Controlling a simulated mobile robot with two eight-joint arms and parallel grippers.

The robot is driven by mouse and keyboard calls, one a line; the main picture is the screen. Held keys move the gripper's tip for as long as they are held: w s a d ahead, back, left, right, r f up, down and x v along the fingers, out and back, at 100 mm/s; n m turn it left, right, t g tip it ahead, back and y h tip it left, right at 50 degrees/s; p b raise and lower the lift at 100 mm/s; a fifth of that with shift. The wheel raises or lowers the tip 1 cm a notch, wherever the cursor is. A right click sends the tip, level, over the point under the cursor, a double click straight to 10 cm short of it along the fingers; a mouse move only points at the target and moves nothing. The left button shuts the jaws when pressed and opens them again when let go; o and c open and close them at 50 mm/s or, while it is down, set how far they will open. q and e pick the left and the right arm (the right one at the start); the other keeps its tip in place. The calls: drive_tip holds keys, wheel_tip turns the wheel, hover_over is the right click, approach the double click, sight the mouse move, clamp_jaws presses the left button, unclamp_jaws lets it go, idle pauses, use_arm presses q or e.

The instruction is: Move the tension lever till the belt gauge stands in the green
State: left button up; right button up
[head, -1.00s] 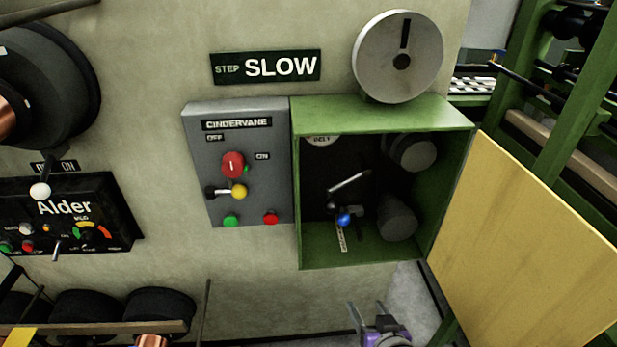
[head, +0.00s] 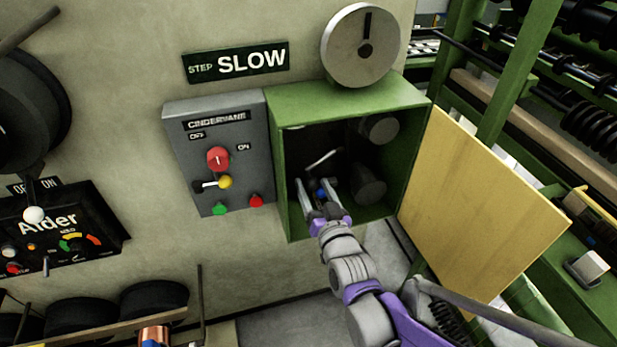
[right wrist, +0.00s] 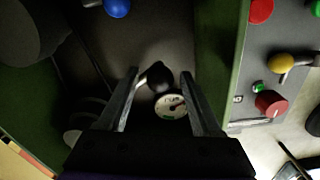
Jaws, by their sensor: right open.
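The green box (head: 345,92) stands open on the wall. My right gripper (head: 325,188) reaches into its lower left part with open jaws. My left gripper is out of view.
The grey Cindervane panel (head: 220,140), with red and yellow knobs and buttons, adjoins the box on the left. Dark rollers (head: 369,187) fill the box's right side. The yellow door (head: 485,205) hangs open on the right. A metal disc (head: 361,48) sits above the box.

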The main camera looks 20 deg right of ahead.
sight(309, 175)
drive_tip(key=shift+w+a, duration=0.1)
drive_tip(key=shift+w, duration=1.8)
clamp_jaws()
